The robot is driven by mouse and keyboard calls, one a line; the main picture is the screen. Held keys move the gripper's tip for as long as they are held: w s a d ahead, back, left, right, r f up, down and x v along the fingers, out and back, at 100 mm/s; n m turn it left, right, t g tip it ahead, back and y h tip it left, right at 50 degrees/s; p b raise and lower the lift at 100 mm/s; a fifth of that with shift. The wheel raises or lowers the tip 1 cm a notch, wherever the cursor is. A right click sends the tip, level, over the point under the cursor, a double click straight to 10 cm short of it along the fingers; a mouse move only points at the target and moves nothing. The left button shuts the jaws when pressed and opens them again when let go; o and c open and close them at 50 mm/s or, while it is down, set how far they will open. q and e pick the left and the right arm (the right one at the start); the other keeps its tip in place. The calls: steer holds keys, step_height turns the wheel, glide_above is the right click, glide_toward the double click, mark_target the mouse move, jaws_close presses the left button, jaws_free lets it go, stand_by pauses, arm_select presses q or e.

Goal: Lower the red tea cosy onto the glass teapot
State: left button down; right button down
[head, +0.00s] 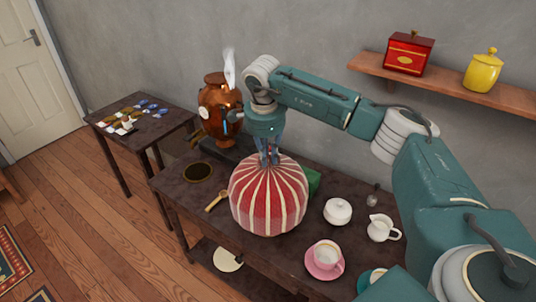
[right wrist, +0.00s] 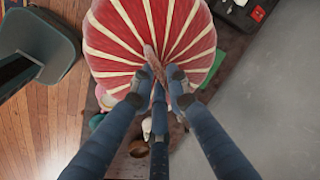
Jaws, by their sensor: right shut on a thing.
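The red tea cosy (head: 268,205), domed with cream stripes, is over the dark table in the head view. It also fills the upper middle of the right wrist view (right wrist: 150,45). My right gripper (head: 270,158) is above the cosy, its fingers closed on the loop at the top. The fingers also show in the right wrist view (right wrist: 157,85). I cannot see the glass teapot; the cosy hides what is beneath and behind it. I cannot tell whether the cosy's lower rim touches anything. My left gripper is not in view.
On the dark table (head: 290,252) are a pink cup and saucer (head: 324,260), a white lidded pot (head: 338,211), a white jug (head: 382,228) and a wooden scoop (head: 216,201). A steaming copper urn (head: 220,105) stands behind left. A wall shelf (head: 455,87) is at upper right.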

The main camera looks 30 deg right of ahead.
steer(key=shift+f+b, duration=0.7)
steer(key=shift+f, duration=0.5)
steer(key=shift+f+b, duration=2.1)
steer(key=shift+f, duration=1.35)
steer(key=shift+f, duration=0.2)
steer(key=c, duration=1.1)
jaws_free()
